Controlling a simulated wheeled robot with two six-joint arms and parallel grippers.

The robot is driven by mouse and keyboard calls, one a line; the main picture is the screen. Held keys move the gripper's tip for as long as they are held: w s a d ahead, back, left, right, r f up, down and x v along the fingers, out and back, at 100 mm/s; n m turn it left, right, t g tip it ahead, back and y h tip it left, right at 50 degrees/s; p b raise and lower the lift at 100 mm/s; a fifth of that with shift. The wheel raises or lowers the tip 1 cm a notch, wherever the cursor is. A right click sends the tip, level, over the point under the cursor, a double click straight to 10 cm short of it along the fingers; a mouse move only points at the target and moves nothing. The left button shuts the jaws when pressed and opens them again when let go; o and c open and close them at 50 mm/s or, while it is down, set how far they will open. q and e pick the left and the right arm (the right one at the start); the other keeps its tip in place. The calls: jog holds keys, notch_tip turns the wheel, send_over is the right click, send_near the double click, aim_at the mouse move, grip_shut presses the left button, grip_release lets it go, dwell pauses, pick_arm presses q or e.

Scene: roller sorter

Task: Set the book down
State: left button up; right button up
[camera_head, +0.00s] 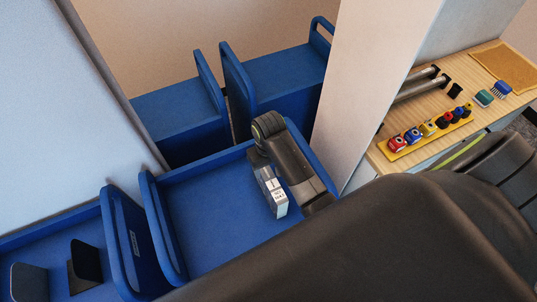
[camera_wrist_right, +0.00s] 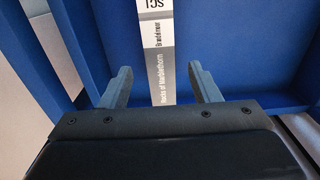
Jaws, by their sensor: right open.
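The book (camera_head: 279,198) is in the blue bin (camera_head: 207,222) in the head view, with its pale label facing up. The right wrist view shows its grey and white spine (camera_wrist_right: 162,65), printed "Rocks of Marblethorn" and "Grandmoor". My right gripper (camera_wrist_right: 162,84) is open, with one finger on each side of the spine and a visible gap on both sides. In the head view my right wrist reaches down into the bin and hides part of the book. My left gripper is not in view.
More blue bins (camera_head: 180,108) with raised handles stand behind and to the left. Dark upright items (camera_head: 86,264) sit in the left bin. A pale post (camera_head: 372,70) stands right of the bin. A wooden bench (camera_head: 470,72) holds a row of coloured pieces and brushes.

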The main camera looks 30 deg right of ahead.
notch_tip(320, 180, up, 6)
dwell(0.4)
jog(key=shift+s, duration=0.1)
dwell(0.4)
